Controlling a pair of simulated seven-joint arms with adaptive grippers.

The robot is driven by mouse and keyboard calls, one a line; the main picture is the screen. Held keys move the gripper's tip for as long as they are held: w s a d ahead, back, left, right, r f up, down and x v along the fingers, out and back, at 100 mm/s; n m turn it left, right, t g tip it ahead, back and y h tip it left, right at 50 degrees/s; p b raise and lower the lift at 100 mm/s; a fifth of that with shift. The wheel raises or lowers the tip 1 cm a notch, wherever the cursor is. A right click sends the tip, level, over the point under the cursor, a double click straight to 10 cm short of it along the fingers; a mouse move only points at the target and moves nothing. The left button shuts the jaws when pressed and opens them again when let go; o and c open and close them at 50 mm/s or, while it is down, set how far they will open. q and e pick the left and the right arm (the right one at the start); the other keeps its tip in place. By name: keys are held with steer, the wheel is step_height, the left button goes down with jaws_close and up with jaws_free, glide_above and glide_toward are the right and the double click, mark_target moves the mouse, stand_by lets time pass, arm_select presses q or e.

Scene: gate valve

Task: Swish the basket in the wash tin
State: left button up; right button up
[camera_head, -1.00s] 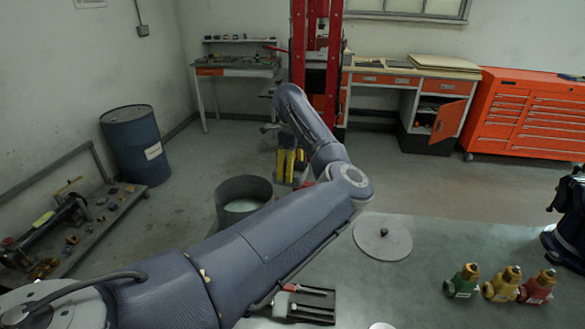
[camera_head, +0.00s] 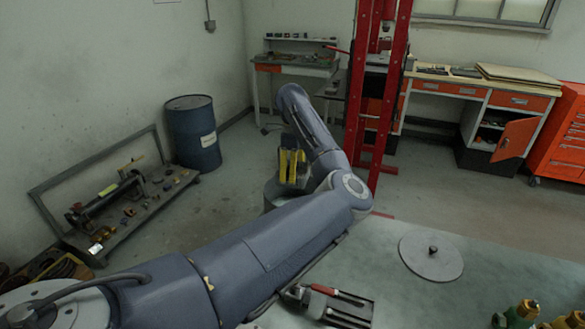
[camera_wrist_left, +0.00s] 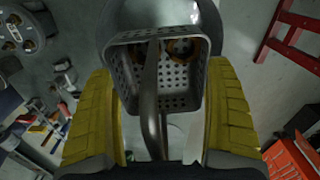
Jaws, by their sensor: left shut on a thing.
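My left gripper (camera_head: 292,172) has yellow fingers and hangs at the far side of the table, over or just beside the grey round wash tin (camera_head: 272,194). My own arm hides much of the tin. In the left wrist view, the gripper (camera_wrist_left: 160,130) is shut on the handle (camera_wrist_left: 151,95) of the perforated metal basket (camera_wrist_left: 178,103). Brass-coloured rings (camera_wrist_left: 181,48) show inside the basket. A rounded grey surface lies behind the basket; I cannot tell whether the basket is inside the tin. My right gripper is not in view.
A round lid with a knob (camera_head: 431,262) lies on the table (camera_head: 500,270). A grey tool holder (camera_head: 345,308) is near the front. A red press frame (camera_head: 385,95) stands behind, a blue barrel (camera_head: 193,135) to the left. Green and yellow valves are at lower right.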

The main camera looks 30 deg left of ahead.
arm_select(q)
steer(key=shift+f, duration=7.85)
steer(key=shift+f, duration=0.85)
steer(key=shift+r, duration=0.1)
